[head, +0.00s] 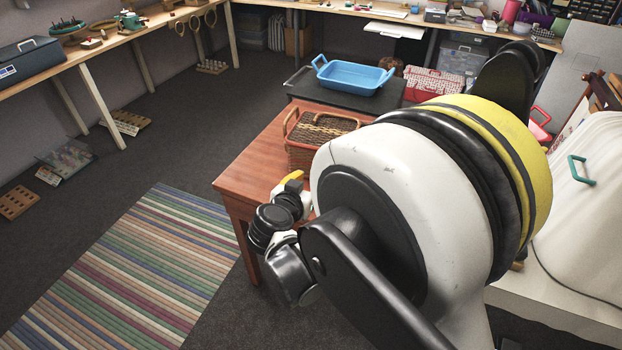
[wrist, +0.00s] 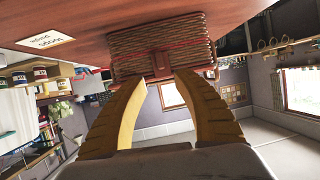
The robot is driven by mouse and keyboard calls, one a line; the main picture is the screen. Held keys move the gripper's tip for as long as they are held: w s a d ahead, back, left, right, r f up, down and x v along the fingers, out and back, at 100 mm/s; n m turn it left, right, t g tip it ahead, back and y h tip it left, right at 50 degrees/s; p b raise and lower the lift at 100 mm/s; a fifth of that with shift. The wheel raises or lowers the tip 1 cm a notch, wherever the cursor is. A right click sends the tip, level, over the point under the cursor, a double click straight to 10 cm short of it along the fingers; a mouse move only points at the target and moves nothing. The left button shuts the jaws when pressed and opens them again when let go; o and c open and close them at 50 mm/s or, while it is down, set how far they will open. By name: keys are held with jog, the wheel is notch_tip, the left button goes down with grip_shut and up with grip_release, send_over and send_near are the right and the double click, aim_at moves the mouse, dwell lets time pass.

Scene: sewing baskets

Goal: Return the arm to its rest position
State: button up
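My arm fills the middle and right of the head view, with a large white, black and yellow joint in front. My gripper is mostly hidden there behind the arm; a small yellow part (head: 293,177) shows beside the wooden table. In the wrist view my gripper (wrist: 166,82) has two yellow fingers curving toward each other, with a gap between their tips and nothing held. A wicker basket (wrist: 160,38) lies beyond the fingertips in that view. The same wicker basket (head: 300,152) stands on the table in the head view, just behind the gripper.
The wooden table (head: 240,178) is close to my arm. A blue tray (head: 350,76) sits on a dark surface behind it. A red-and-white basket (head: 435,83) stands to its right. A white label (wrist: 46,41) lies on the tabletop. A striped rug (head: 140,265) covers clear floor at left.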

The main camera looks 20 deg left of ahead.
jog(key=d+r+g+h, duration=0.15)
jog(key=d+r, duration=0.35)
jog(key=d, duration=0.7)
jog(key=d+r+g+h, duration=0.1)
jog(key=d+r+g, duration=0.25)
jog(key=d, duration=0.85)
jog(key=s+d+r+g+y, duration=0.1)
jog(key=s+d+r+y, duration=0.1)
jog(key=s+d, duration=1.4)
jog(key=s, duration=0.3)
jog(key=shift+s+r, duration=0.2)
jog(key=shift+d, duration=0.1)
